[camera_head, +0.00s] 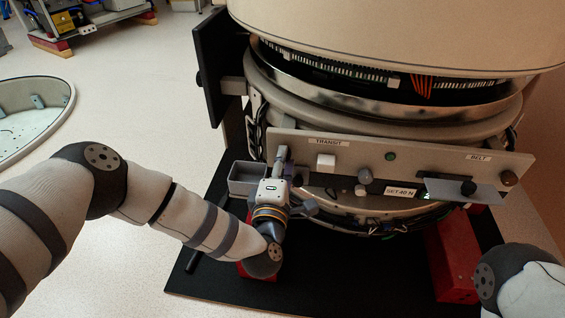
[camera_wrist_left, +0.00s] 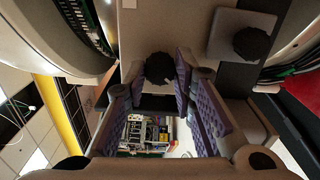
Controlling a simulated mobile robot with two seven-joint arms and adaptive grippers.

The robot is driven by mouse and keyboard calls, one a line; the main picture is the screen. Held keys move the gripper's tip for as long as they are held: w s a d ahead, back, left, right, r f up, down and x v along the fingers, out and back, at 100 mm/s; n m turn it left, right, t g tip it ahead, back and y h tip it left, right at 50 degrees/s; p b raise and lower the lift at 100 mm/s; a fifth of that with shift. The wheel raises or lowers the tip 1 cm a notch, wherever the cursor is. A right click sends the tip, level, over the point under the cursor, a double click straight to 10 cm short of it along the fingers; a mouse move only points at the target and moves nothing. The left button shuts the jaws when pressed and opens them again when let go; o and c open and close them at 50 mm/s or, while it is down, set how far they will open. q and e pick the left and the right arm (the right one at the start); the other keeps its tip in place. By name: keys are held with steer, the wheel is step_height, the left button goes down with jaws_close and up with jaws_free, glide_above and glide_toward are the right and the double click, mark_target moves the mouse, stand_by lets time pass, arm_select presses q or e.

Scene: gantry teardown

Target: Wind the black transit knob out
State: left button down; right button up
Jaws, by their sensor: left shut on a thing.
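The black transit knob (camera_wrist_left: 158,68) shows in the left wrist view as a dark round knob between my left fingertips. My left gripper (camera_head: 287,162) is shut on it at the left part of the grey panel (camera_head: 430,160), beside the TRANSIT label (camera_head: 329,142). In the head view the gripper hides the knob. How far the knob is wound out cannot be told. My right arm (camera_head: 515,283) shows at the lower right of the head view, but its gripper is out of frame.
A grey tray (camera_head: 243,179) is left of the gripper. A red block (camera_head: 450,263) stands below. A black upright plate (camera_head: 212,65) rises at the left.

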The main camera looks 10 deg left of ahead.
arm_select(q)
steer(key=shift+n+b, duration=1.25)
steer(key=shift+n, duration=2.85)
steer(key=c, duration=1.3)
jaws_free()
steer(key=shift+c, duration=0.2)
steer(key=s, duration=1.2)
